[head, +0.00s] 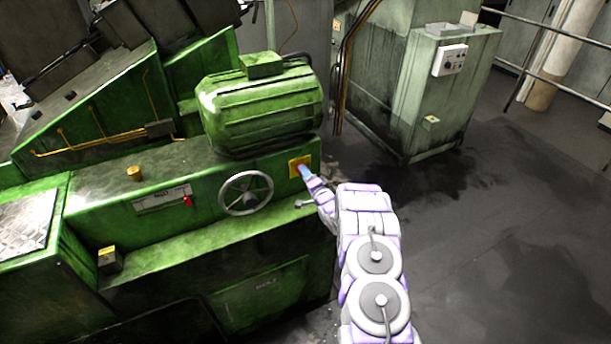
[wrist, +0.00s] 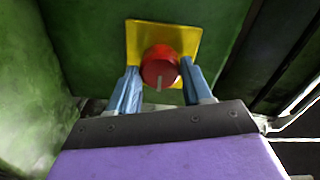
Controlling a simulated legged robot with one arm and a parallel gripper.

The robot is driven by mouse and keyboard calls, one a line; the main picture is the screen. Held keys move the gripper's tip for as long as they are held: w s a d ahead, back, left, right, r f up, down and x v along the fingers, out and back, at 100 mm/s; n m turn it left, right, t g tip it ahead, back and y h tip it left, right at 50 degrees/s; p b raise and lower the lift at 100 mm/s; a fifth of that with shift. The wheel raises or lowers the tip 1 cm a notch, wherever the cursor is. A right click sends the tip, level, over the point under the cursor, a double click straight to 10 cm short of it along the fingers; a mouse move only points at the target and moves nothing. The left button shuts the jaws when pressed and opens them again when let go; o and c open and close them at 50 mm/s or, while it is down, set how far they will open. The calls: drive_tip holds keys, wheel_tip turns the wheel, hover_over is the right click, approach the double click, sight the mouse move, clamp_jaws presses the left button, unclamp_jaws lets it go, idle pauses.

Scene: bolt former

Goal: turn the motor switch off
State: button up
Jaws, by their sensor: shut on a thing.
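The motor switch is a round red knob (wrist: 160,65) with a pale pointer line, on a yellow square plate (wrist: 188,42) fixed to the green machine. In the wrist view the pointer line points down, toward my gripper. My gripper (wrist: 160,80) has its two blue fingers on either side of the knob and is shut on it. In the head view the yellow plate (head: 294,166) is on the machine's front face at its right end. My gripper (head: 306,171) reaches it there and hides most of the knob.
The green machine (head: 150,262) carries a large motor (head: 262,108) above the switch. A handwheel (head: 246,193) is left of the switch, and a small lever (head: 305,204) sits just below it. A pale green cabinet (head: 432,95) stands behind. The floor at right is clear.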

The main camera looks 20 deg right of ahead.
drive_tip(key=shift+d+m, duration=0.2)
drive_tip(key=shift+m, duration=0.1)
idle(0.4)
drive_tip(key=o, duration=1)
drive_tip(key=shift+d+f, duration=0.1)
drive_tip(key=shift+d, duration=0.05)
drive_tip(key=shift+o, duration=0.2)
drive_tip(key=shift+s, duration=0.15)
drive_tip(key=s, duration=1.7)
drive_tip(key=shift+d, duration=0.3)
